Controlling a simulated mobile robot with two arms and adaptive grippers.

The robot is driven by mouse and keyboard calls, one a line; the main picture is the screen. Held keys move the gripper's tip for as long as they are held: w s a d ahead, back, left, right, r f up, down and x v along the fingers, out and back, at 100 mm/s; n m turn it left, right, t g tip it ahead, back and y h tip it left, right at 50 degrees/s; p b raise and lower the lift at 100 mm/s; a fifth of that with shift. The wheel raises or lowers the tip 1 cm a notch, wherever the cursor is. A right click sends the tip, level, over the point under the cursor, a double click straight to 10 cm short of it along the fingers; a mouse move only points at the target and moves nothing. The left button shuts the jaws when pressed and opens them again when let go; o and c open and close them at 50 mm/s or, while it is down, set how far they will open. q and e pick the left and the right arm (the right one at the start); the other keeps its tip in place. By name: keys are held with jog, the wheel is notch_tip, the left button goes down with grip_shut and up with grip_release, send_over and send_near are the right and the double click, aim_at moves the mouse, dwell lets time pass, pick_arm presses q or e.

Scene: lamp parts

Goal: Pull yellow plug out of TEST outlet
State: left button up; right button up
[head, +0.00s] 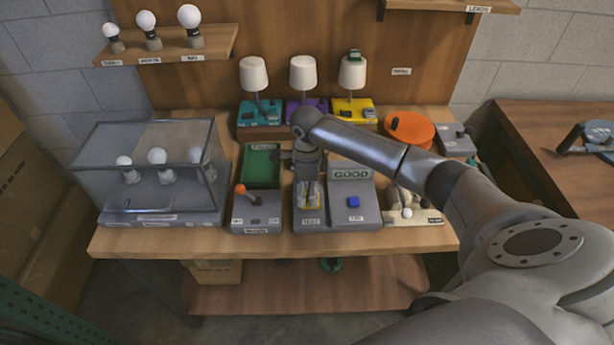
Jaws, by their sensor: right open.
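The grey test unit (336,222) stands near the front edge of the bench, with a "GOOD" display (350,174) and a blue button (353,201). The yellow plug (312,202) sits low on the left part of this unit, at the TEST outlet, just behind its label. My right gripper (307,186) points down over this outlet from above and behind. Its jaws are open around or just over the plug; contact cannot be told. The gripper hides part of the plug and outlet. My left gripper is out of view.
Left of the unit are a lever box (257,212), a green tray (262,167) and a clear case (148,170) with bulbs. Lamps on teal, purple and yellow bases (354,108) stand behind. An orange round object (409,129) is back right.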

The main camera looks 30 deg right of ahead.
aim_at(307, 192)
jog(key=shift+f, duration=0.4)
jog(key=shift+c, duration=0.3)
grip_shut()
jog(key=shift+w+r+p, duration=0.15)
jog(key=shift+r+p, duration=0.15)
jog(key=shift+r, duration=0.3)
dwell(0.4)
jog(key=shift+r, duration=0.1)
jog(key=shift+r+p, duration=1.5)
jog(key=shift+r, duration=0.9)
